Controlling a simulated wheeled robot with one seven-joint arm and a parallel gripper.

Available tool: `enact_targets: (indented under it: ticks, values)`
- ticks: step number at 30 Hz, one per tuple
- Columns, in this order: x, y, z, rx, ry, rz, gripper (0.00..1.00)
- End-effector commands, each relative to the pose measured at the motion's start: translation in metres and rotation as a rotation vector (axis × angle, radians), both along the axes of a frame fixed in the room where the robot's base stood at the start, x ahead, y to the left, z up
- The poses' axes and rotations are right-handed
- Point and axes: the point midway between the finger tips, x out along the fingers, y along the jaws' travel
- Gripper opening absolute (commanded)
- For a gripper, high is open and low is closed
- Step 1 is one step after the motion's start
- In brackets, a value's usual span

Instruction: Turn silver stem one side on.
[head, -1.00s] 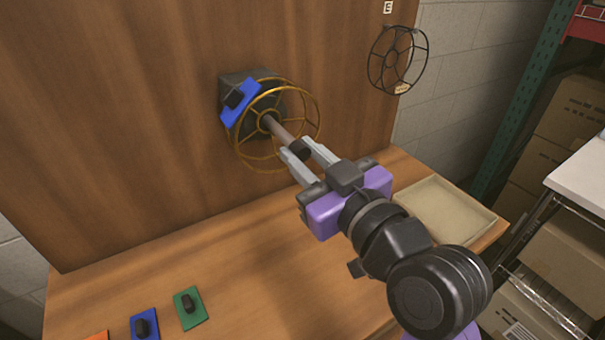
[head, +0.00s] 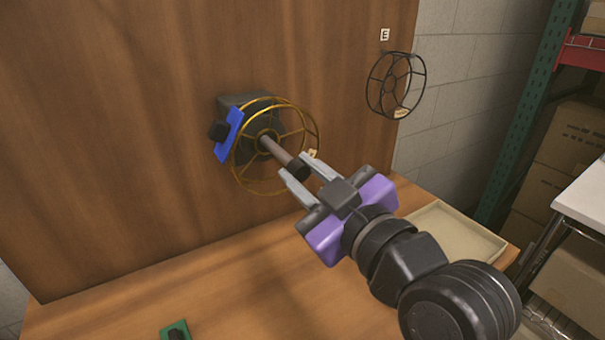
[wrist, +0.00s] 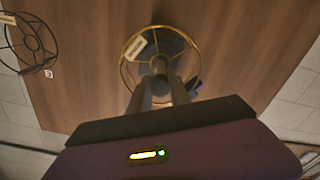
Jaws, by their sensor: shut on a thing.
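The silver stem (head: 278,151) sticks out from a dark grey mount (head: 245,105) on the upright wooden panel and ends in a dark tip (head: 297,169). A gold wire ring cage (head: 237,182) surrounds the stem, and a blue plate (head: 229,138) with a black knob sits at the mount's left. My gripper (head: 295,166) is shut on the stem's outer end, fingers on either side of the dark tip. In the wrist view the gripper fingers (wrist: 159,78) point at the stem (wrist: 160,67) inside the gold cage (wrist: 124,73); the exact contact is partly hidden.
A black wire cage (head: 396,86) hangs right of the stem under an "E" label (head: 384,34). A beige tray (head: 462,233) lies on the table's right, and a green plate (head: 174,331) at the front. Shelving and boxes stand further right.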

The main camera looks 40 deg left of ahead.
Motion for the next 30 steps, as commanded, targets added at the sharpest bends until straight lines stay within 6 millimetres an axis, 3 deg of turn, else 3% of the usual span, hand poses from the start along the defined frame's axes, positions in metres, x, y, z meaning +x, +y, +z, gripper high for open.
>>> enact_targets:
  ticks: [2, 3, 6, 17, 30]
  values:
    - [0.000, 0.000, 0.000, 0.000, 0.001, 0.000, 0.00]
    - [0.000, 0.000, 0.000, 0.000, 0.001, 0.000, 0.28]
    - [0.000, 0.000, 0.000, 0.000, 0.001, 0.000, 0.45]
    - [-0.001, -0.004, 0.000, 0.001, 0.002, -0.001, 0.45]
    - [-0.025, -0.062, -0.001, 0.002, 0.002, -0.002, 0.45]
